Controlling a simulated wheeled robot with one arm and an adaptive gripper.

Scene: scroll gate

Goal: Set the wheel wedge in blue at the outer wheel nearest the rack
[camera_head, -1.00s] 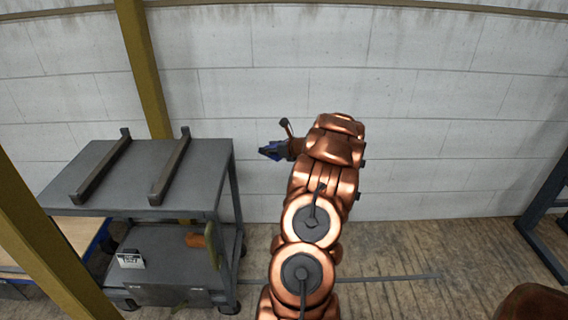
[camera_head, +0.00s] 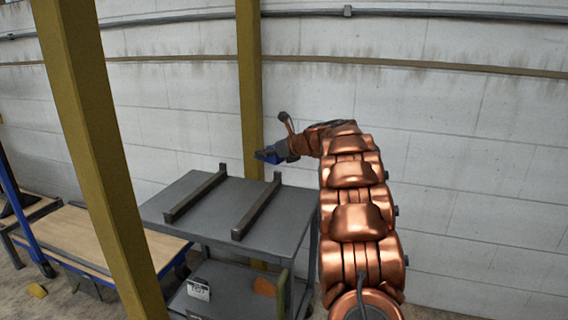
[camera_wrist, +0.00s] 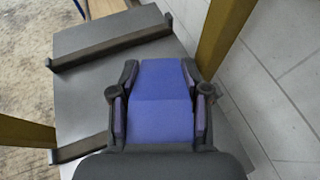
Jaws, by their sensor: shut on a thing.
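The blue wheel wedge (camera_wrist: 163,105) fills the space between the two fingers of my gripper (camera_wrist: 160,70) in the wrist view. My gripper (camera_head: 276,151) is shut on it and holds it in the air, above the far side of the grey cart top in the head view. The wedge (camera_head: 266,156) shows there as a small dark blue piece. The cart (camera_head: 222,222) has two dark parallel rails on top. I cannot tell which structure is the rack.
A yellow post (camera_head: 95,150) stands in front at the left, and another yellow post (camera_head: 249,90) stands behind the cart by the wall. A small yellow object (camera_head: 37,290) lies on the floor.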

